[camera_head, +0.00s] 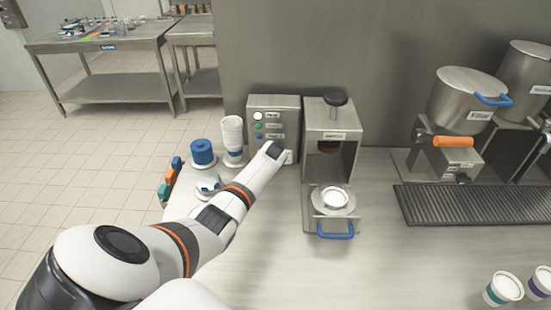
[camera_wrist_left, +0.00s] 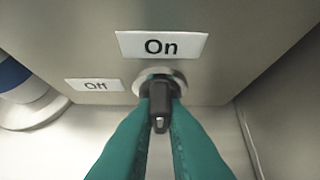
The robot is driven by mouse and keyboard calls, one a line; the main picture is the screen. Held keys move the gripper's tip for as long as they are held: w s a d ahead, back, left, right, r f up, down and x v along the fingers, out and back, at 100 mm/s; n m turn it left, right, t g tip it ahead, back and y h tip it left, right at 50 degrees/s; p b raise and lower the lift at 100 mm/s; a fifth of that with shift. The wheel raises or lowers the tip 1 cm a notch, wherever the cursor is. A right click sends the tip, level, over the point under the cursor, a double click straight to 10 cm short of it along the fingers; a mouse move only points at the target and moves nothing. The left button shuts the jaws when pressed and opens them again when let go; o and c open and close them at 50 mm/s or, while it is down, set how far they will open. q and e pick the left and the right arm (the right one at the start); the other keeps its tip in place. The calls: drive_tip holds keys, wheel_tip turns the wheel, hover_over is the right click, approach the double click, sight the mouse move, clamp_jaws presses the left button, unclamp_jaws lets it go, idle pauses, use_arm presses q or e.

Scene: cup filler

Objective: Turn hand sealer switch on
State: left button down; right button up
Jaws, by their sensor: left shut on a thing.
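The hand sealer's grey metal box (camera_head: 291,105) stands at the back of the counter, with round buttons on its front. In the left wrist view, a black switch lever (camera_wrist_left: 160,97) sticks out of a round metal collar (camera_wrist_left: 141,82). An "On" label (camera_wrist_left: 162,46) is right above it and an "Off" label (camera_wrist_left: 95,85) is to its left. My left gripper (camera_wrist_left: 161,112) has its green fingers closed on the lever from both sides. In the head view my left gripper (camera_head: 276,150) is at the box's lower front; the switch is hidden there. My right gripper is not in view.
A grey press machine (camera_head: 345,110) with a cup in its blue-handled holder (camera_head: 335,235) stands right of the box. A stack of white cups (camera_head: 232,133) and a blue roll (camera_head: 202,152) are left of it. Metal dispensers (camera_head: 465,95) stand at right. The counter's front middle is clear.

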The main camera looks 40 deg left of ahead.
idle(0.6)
use_arm(q)
drive_tip(key=c, duration=1.5)
unclamp_jaws()
drive_tip(key=shift+s+d+r, duration=0.15)
drive_tip(key=shift+d+r, duration=0.05)
drive_tip(key=shift+r, duration=0.05)
drive_tip(key=p+v, duration=0.1)
drive_tip(key=v, duration=1)
drive_tip(key=shift+d+r, duration=0.1)
drive_tip(key=shift+d, duration=0.1)
